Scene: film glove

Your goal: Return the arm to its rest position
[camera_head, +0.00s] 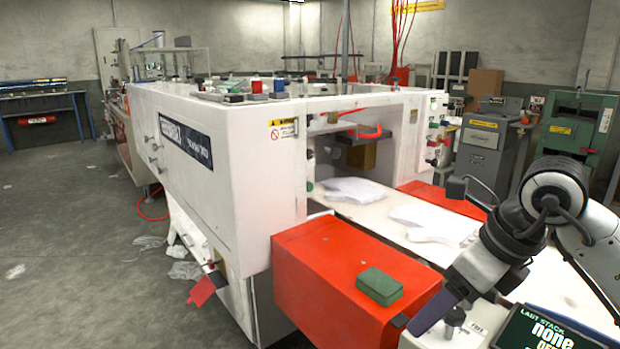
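My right arm comes in from the right edge, and its gripper (436,311) points down and to the left, over the front corner of the machine. A dark, flat finger shows next to a black knob (455,317). I cannot see a gap between two fingers, and no held thing shows. My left arm and gripper are not in view.
A white machine (245,165) fills the middle. A green block (379,286) lies on its red cover (335,275). White glove-like pieces (355,190) lie on the pale bed. A display (548,330) reads "LAST STACK none". Open floor lies left.

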